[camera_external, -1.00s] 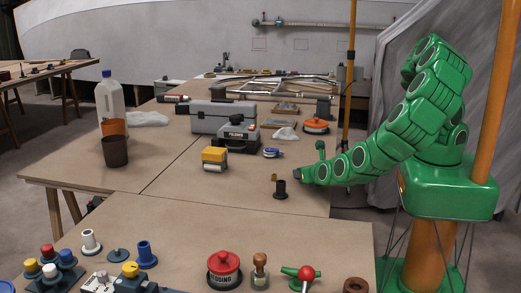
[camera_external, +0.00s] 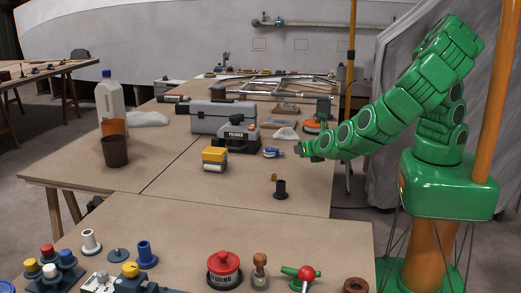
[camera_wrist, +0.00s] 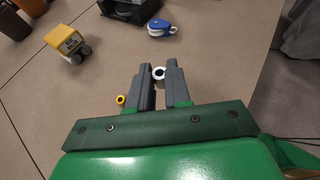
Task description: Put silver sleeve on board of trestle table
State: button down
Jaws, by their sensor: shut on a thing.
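My gripper (camera_external: 299,150) hangs over the right side of the trestle table's board (camera_external: 235,185). In the wrist view its two grey fingers (camera_wrist: 159,75) are shut on a small pale ring-ended piece, the silver sleeve (camera_wrist: 158,72), held at the tips with its open end showing. The sleeve cannot be made out in the external view. Below the gripper, a dark flanged bushing (camera_external: 280,190) stands on the board, with a small brass piece (camera_external: 274,177) behind it. The brass piece also shows left of the fingers in the wrist view (camera_wrist: 121,99).
A yellow-topped block (camera_external: 214,158), a black case (camera_external: 238,138), a blue-and-white item (camera_external: 271,152) and a brown cup (camera_external: 115,151) stand on the board. A red-lidded pot (camera_external: 223,268) is on the front table. Board between the yellow block and the bushing is bare.

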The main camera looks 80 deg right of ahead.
jog(key=shift+r, duration=0.6)
